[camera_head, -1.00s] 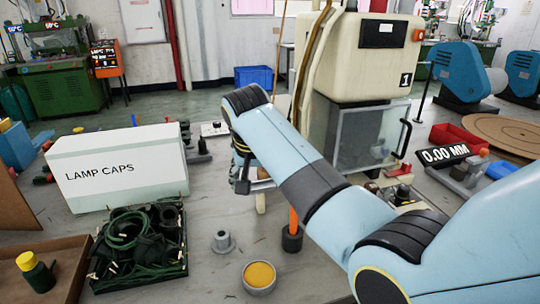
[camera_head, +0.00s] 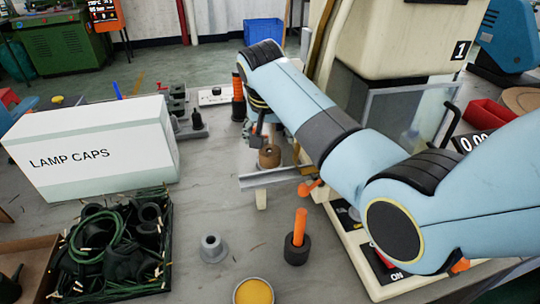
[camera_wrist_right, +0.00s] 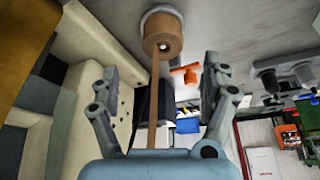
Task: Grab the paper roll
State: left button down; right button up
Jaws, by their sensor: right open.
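The paper roll (camera_wrist_right: 163,38) is a brown roll with a hole in its end, and a long brown strip runs from it down the right wrist view. In the head view the roll (camera_head: 269,156) stands upright just below my right arm's wrist. My right gripper (camera_wrist_right: 160,72) is open, its two fingers spread on either side of the strip. The roll appears beyond the fingertips, not between them. In the head view the arm mostly hides this gripper (camera_head: 260,138). My left gripper is not in view.
A LAMP CAPS box (camera_head: 95,150) and a crate of black parts and green cable (camera_head: 168,240) are at left. A grey fitting (camera_head: 212,248), an orange-handled tool (camera_head: 300,235) and a yellow-filled tin (camera_head: 254,292) stand in front. A cream machine (camera_head: 400,45) is at right.

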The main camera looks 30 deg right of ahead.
aim_at(270, 151)
jog(key=x, duration=0.3)
jog(key=b+x, duration=0.1)
jog(key=x, duration=0.4)
jog(key=shift+a, duration=0.15)
jog(key=c, duration=1.3)
